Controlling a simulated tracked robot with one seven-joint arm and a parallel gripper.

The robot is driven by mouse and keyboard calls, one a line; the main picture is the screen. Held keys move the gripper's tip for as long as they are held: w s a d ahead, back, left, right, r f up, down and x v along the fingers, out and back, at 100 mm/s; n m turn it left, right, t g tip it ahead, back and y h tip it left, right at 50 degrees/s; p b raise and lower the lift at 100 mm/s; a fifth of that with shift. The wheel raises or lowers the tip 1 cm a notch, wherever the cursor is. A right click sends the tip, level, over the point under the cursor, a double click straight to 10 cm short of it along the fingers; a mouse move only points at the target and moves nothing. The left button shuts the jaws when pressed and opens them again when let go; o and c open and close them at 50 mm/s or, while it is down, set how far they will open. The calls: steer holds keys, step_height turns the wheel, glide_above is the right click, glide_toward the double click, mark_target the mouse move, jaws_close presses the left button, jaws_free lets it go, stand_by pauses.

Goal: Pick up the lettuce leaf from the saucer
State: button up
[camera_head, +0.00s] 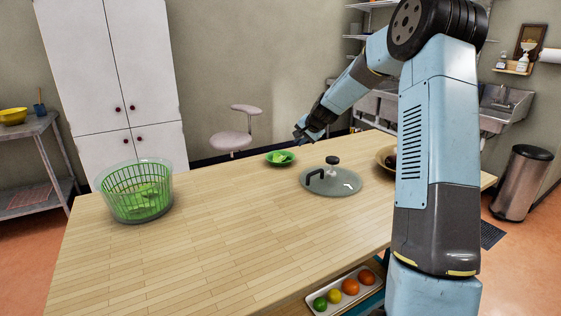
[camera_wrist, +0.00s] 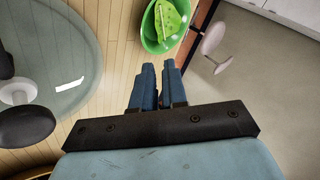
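A light green lettuce leaf (camera_wrist: 170,20) lies on a small green saucer (camera_wrist: 148,36) at the top of the wrist view. In the head view the saucer (camera_head: 269,160) stands near the far edge of the wooden table, with the leaf (camera_head: 279,157) on it. My gripper (camera_wrist: 158,68) is above the table side, a short way from the saucer and not touching it. Its two blue fingers are close together with a narrow gap between them, and nothing shows between them. In the head view my gripper (camera_head: 300,135) is up and to the right of the saucer.
A glass lid (camera_head: 335,182) with a dark handle lies on the table (camera_head: 220,240) right of the saucer. A salad spinner (camera_head: 135,190) with green leaves stands at left. A bowl (camera_head: 384,155) is partly behind my arm. A tray of fruit (camera_head: 343,292) is below the near edge. The table's middle is clear.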

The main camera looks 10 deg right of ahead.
steer(key=w+f, duration=0.1)
glide_toward(280, 158)
steer(key=w+f, duration=0.2)
steer(key=w+d+f, duration=0.1)
steer(key=f, duration=0.1)
steer(key=shift+w+f, duration=0.4)
steer(key=shift+f, duration=0.1)
jaws_close()
steer(key=shift+s+a+f, duration=0.1)
steer(key=shift+s+f, duration=0.05)
steer(key=shift+f, duration=0.05)
stand_by(1.4)
steer(key=shift+r, duration=0.1)
